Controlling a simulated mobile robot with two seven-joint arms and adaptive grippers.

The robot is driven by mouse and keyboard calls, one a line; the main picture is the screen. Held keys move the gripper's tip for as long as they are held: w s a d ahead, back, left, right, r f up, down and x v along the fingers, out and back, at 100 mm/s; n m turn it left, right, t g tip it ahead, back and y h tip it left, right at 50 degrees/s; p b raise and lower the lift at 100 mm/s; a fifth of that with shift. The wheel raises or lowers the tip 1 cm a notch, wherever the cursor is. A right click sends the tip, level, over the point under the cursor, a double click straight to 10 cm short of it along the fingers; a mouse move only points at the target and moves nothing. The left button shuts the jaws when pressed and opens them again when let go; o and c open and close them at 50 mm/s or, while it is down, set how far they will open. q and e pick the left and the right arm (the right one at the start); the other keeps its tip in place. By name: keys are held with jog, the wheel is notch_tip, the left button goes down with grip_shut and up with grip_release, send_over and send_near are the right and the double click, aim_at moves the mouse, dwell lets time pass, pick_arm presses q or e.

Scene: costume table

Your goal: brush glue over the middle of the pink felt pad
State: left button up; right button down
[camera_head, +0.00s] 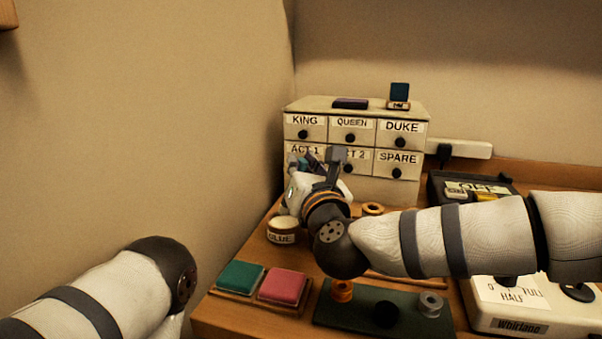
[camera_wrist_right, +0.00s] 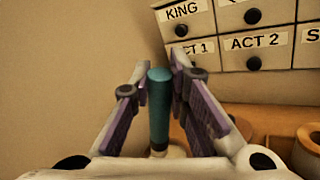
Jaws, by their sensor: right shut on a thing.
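The pink felt pad (camera_head: 283,287) lies flat in a wooden holder at the front left of the table, beside a green pad (camera_head: 240,276). The glue pot (camera_head: 282,231), labelled GLUE, stands behind the pads. My right gripper (camera_head: 318,163) is behind and right of the pot, near the drawers. In the right wrist view my right gripper (camera_wrist_right: 160,104) is shut on a teal upright handle (camera_wrist_right: 159,98), which looks like the glue brush.
A drawer cabinet (camera_head: 352,188) stands at the back with small blocks on top. A dark green mat (camera_head: 365,317) with several spools lies right of the pink pad.

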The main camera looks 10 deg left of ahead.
notch_tip(320, 180, up, 5)
jog(key=shift+r+p, duration=0.1)
jog(key=shift+p, duration=0.35)
jog(key=shift+f, duration=0.2)
